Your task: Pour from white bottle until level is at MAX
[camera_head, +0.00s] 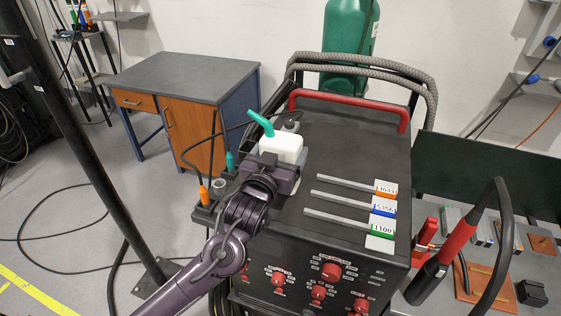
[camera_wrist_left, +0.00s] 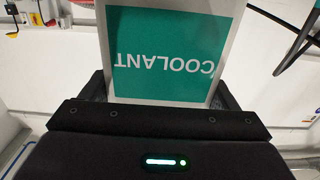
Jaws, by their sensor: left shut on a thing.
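The white bottle (camera_head: 283,147) with a teal angled spout (camera_head: 261,123) is in my left gripper (camera_head: 279,174), above the left side of the black machine top (camera_head: 340,150). The gripper is shut on the bottle; it looks roughly upright, with the spout pointing up and left. In the left wrist view, the bottle (camera_wrist_left: 228,45) fills the space between the fingers, its green COOLANT label upside down. A small grey fitting (camera_head: 292,125) shows just behind the bottle. I cannot make out a MAX mark or a liquid level. My right gripper is not in view.
Several labelled rods (camera_head: 345,190) lie on the machine top, with a red handle (camera_head: 350,106) behind them. A green cylinder (camera_head: 348,45) stands at the back. A torch (camera_head: 455,245) and workbench are at right. A grey-topped desk (camera_head: 185,75) stands at left.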

